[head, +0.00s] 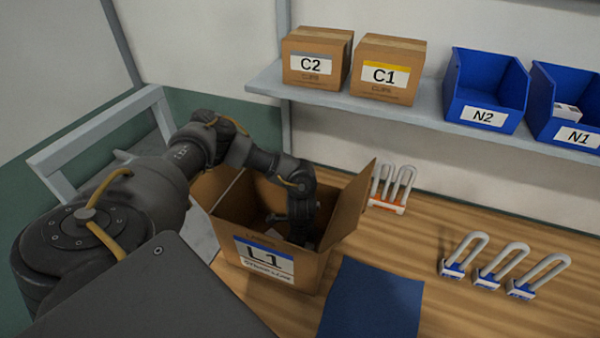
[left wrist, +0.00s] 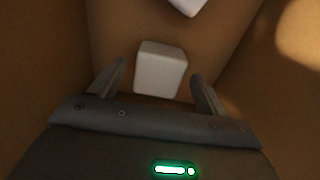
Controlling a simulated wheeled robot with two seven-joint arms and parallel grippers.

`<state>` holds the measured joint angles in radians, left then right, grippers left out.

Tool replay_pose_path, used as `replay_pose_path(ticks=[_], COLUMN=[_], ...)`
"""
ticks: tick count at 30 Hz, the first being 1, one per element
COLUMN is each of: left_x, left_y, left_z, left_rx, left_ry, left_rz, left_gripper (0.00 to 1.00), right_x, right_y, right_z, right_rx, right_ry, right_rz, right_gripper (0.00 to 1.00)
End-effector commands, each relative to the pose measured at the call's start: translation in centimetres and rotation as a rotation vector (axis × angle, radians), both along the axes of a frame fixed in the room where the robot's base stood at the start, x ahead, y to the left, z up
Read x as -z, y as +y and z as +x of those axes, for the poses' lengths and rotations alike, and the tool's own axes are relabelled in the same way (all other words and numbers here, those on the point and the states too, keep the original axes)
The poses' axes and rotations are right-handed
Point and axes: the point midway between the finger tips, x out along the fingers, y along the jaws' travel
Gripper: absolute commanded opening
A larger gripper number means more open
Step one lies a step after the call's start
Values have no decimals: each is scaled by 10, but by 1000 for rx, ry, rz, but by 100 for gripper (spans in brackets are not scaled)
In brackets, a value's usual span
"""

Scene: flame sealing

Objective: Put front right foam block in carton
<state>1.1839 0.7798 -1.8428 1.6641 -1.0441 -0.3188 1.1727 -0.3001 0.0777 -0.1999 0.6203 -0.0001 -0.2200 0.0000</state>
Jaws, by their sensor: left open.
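The open carton labelled L1 (head: 265,262) stands on the wooden table with its flaps spread. My left gripper (head: 303,228) reaches down into it, and the carton's front wall partly hides its fingers. In the left wrist view my left gripper (left wrist: 158,70) is open. A white foam block (left wrist: 160,68) lies in the carton between and just beyond the fingertips, with small gaps to both fingers. A second white block (left wrist: 187,5) shows at the top edge of that view. Which corner each block occupies cannot be told. My right gripper is not in view.
A blue mat (head: 372,300) lies right of the carton. A shelf holds cartons C2 (head: 316,58) and C1 (head: 388,70) and blue bins N2 (head: 486,92) and N1 (head: 567,112). The carton walls closely surround my gripper.

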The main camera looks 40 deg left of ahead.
Motion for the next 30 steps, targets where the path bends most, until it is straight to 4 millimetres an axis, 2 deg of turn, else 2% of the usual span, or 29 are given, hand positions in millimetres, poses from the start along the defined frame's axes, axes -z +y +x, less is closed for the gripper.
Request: replay_pose_path(ticks=[6,13,19,30], left_x=[-46,-82,-94,-94], left_y=[0,0,0,0], left_z=[1,1,0,0], left_rx=[2,1,1,0], left_ry=[-3,-3,-1,-1], left_rz=[-3,-2,0,0], left_gripper=[75,75,75,75], right_x=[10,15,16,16], right_y=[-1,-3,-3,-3], right_z=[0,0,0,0], right_rx=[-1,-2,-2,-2], right_ry=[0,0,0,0], right_rz=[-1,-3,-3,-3], right_gripper=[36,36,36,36])
